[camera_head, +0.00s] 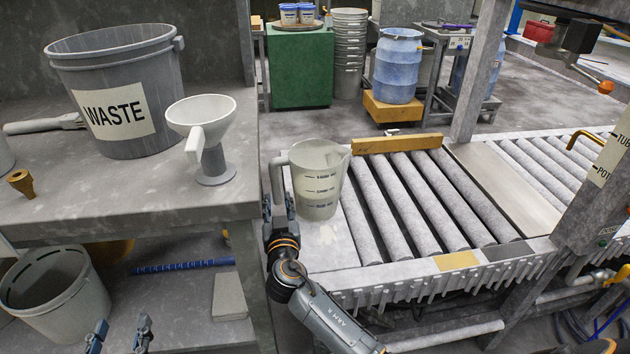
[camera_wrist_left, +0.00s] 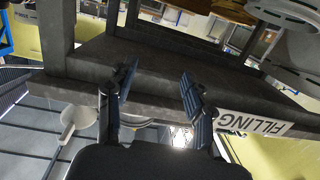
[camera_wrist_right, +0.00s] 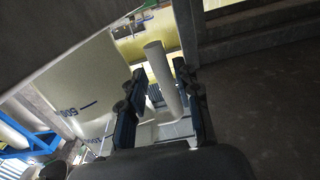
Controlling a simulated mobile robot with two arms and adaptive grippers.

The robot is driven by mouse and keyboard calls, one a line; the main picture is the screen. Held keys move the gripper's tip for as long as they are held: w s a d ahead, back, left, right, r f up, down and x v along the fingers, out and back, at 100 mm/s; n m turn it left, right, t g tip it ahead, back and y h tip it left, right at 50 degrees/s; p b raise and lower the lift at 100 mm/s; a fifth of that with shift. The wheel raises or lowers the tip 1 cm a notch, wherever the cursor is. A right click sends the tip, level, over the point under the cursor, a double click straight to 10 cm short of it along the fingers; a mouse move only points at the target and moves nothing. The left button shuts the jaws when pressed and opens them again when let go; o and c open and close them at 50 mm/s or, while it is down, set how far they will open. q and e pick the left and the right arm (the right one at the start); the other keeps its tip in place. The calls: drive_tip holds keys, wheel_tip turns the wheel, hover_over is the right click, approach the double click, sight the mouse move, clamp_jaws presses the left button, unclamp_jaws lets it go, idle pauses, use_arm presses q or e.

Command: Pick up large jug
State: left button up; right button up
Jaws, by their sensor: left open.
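The large jug (camera_head: 318,180) is pale and translucent with volume marks. It stands upright at the left end of the roller conveyor, its handle (camera_head: 276,178) towards the left. My right gripper (camera_head: 279,207) is upright at the handle. In the right wrist view, the handle (camera_wrist_right: 163,80) runs between the two open fingers (camera_wrist_right: 160,108), with a gap at least on its left side; the jug body (camera_wrist_right: 72,90) fills the left. My left gripper (camera_head: 119,336) is open and empty, low in front of the left bench's lower shelf; it also shows in the left wrist view (camera_wrist_left: 158,88).
The left bench (camera_head: 70,215) holds a grey WASTE pail (camera_head: 165,80), a white funnel (camera_head: 200,112) and a brass fitting (camera_head: 21,182). Its edge is close to my right gripper. The rollers (camera_head: 420,200) to the right are clear.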

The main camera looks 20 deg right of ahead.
sight(277, 194)
drive_tip(key=x, duration=0.3)
drive_tip(key=shift+r, duration=0.15)
drive_tip(key=shift+w+d, duration=0.15)
drive_tip(key=shift+w, duration=0.3)
use_arm(q)
drive_tip(key=shift+w+d+r+t, duration=0.15)
drive_tip(key=shift+r+t, duration=0.35)
drive_tip(key=shift+r, duration=0.3)
use_arm(e)
clamp_jaws()
drive_tip(key=shift+r, duration=0.2)
